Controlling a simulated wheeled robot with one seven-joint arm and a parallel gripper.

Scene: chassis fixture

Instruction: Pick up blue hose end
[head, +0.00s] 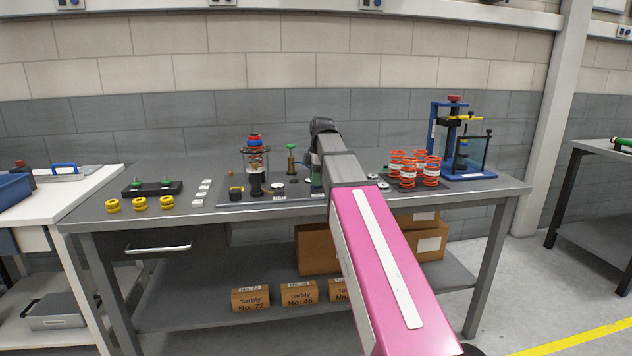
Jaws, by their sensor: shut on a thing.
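My pink and grey arm reaches forward over the grey workbench (110,212), and its dark wrist end (322,126) is above the middle of the bench. My gripper (316,178) is mostly hidden behind the arm, low over the bench fixture. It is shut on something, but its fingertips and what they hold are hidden. I cannot clearly make out a blue hose end. A small patch of blue and green shows beside the arm at the gripper.
Yellow rings (139,204) lie at the front left. Orange springs (432,171) and a blue press frame (436,140) stand at the right.

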